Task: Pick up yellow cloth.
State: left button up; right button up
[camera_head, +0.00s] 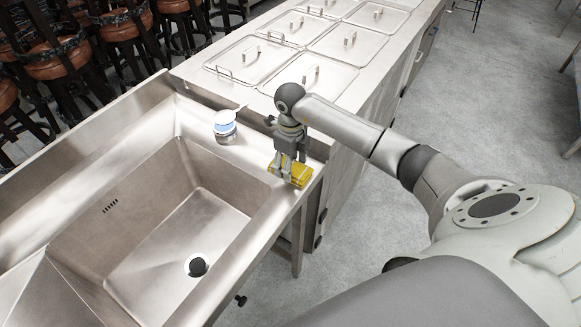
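The yellow cloth (299,174) lies folded on the steel rim at the right corner of the sink. My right gripper (282,172) points down directly over its left part, with the fingertips at or very near the cloth. The fingers cover part of the cloth. At this size I cannot tell whether they are closed on it or just around it. The cloth appears to rest on the rim. My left gripper is not in view.
The sink basin (165,225) opens left of the cloth. A blue-and-white topped container (225,127) stands on the back rim. A counter with several lidded steel pans (310,75) lies behind. Stools stand at the upper left.

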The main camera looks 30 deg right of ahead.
jog(key=shift+c, duration=0.9)
jog(key=shift+r, duration=0.1)
jog(key=shift+w+r+b, duration=0.1)
jog(key=shift+r+b, duration=0.5)
jog(key=shift+b, duration=0.1)
jog(key=shift+r+b, duration=0.55)
jog(key=s+a+r+b, duration=0.3)
jog(key=s+a+r, duration=0.6)
jog(key=s+r, duration=0.1)
jog(key=shift+s+a+r, duration=0.15)
jog(key=shift+s+r, duration=0.1)
jog(key=shift+s, duration=0.05)
